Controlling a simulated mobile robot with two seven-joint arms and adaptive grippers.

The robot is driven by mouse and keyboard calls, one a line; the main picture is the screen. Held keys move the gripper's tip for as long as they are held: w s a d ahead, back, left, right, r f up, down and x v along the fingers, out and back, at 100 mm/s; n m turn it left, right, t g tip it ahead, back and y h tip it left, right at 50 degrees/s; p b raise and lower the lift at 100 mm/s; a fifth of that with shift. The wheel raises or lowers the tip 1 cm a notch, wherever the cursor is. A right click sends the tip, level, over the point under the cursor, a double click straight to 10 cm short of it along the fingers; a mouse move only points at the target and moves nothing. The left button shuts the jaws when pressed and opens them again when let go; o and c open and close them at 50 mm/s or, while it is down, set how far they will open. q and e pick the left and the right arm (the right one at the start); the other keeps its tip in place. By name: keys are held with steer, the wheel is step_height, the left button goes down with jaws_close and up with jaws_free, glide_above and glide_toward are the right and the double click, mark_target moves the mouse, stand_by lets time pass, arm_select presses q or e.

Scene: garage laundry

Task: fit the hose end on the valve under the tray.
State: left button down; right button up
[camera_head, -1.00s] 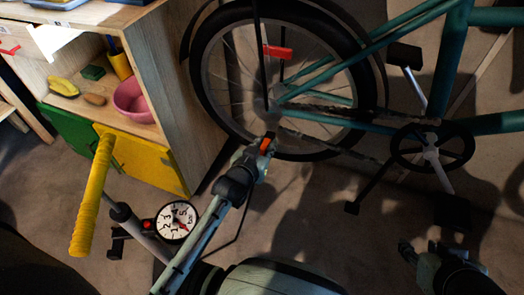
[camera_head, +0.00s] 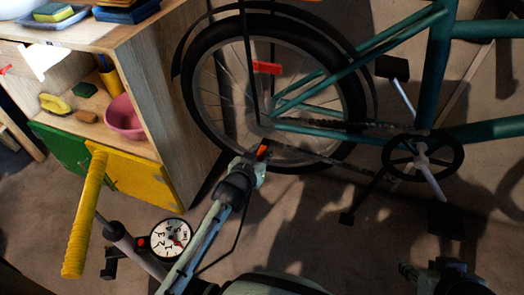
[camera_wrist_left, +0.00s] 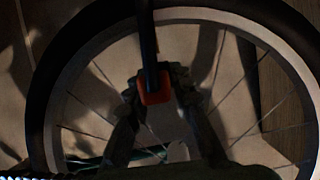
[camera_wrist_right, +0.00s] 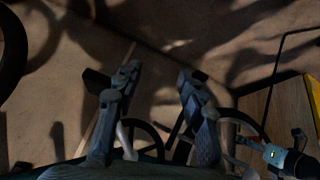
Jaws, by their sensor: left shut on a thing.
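My left gripper (camera_head: 260,155) is shut on the red-orange hose end (camera_wrist_left: 155,88), with a black bar or hose running up from it in the left wrist view. In the head view the hose end appears in front of the lower part of a bicycle wheel (camera_head: 205,125), below the hub; I cannot tell whether they touch. A thin black hose (camera_head: 236,238) hangs below the gripper. I cannot make out the valve. A blue-grey tray (camera_head: 42,22) lies on the cabinet top. My right gripper (camera_wrist_right: 158,92) is open and empty, low at the right in the head view.
A floor pump with a yellow handle (camera_head: 82,220) and a round gauge (camera_head: 171,238) stands at lower left. A wooden cabinet (camera_head: 170,95) with a pink bowl (camera_head: 124,118) is beside the wheel. The bicycle's crank (camera_head: 424,160) and pedals stick out at right.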

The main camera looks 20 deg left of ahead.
arm_select(q)
steer(key=shift+f, duration=0.1)
arm_select(e)
steer(key=shift+w+a, duration=0.1)
steer(key=shift+w, duration=0.05)
arm_select(q)
steer(key=shift+f, duration=0.25)
steer(key=shift+f+b, duration=0.35)
steer(key=shift+f, duration=0.35)
steer(key=shift+f+b, duration=0.55)
steer(key=shift+f, duration=0.15)
arm_select(e)
steer(key=w+a+r+t+y, duration=0.2)
steer(key=w+a+r+t, duration=0.2)
steer(key=w+a+r, duration=0.1)
steer(key=shift+w+a+n, duration=0.4)
steer(key=shift+w+a, duration=0.1)
steer(key=shift+a, duration=0.15)
stand_by(0.4)
steer(key=shift+w+r, duration=0.1)
steer(key=shift+r, duration=0.05)
stand_by(0.3)
